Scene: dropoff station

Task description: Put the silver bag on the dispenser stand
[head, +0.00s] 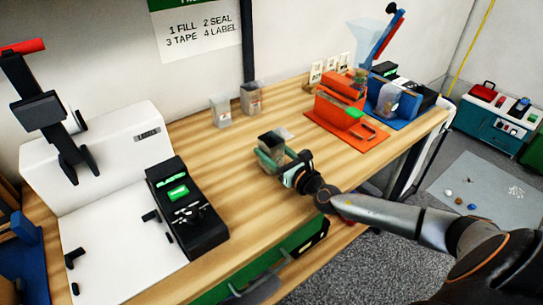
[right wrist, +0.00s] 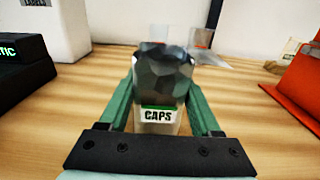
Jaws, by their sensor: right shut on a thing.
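My right gripper (head: 272,158) is shut on a small container with a white CAPS label (right wrist: 159,115) and dark, faceted contents (right wrist: 163,75). The container (head: 271,144) is upright, at or just above the wooden table. A flat silver-grey piece (head: 286,132), perhaps the silver bag, lies just behind it; it also shows in the right wrist view (right wrist: 222,58). A blue stand (head: 394,119), perhaps the dispenser stand, is at the far right of the table under a clear funnel (head: 366,38). A greyish thing (head: 388,98) is in it. My left gripper is not visible.
Two pale containers (head: 221,110) (head: 251,97) stand against the wall. An orange station (head: 340,100) stands between the held container and the blue stand. A black device with a green screen (head: 185,205) and a white machine (head: 95,150) are at left. The middle front of the table (head: 225,160) is clear.

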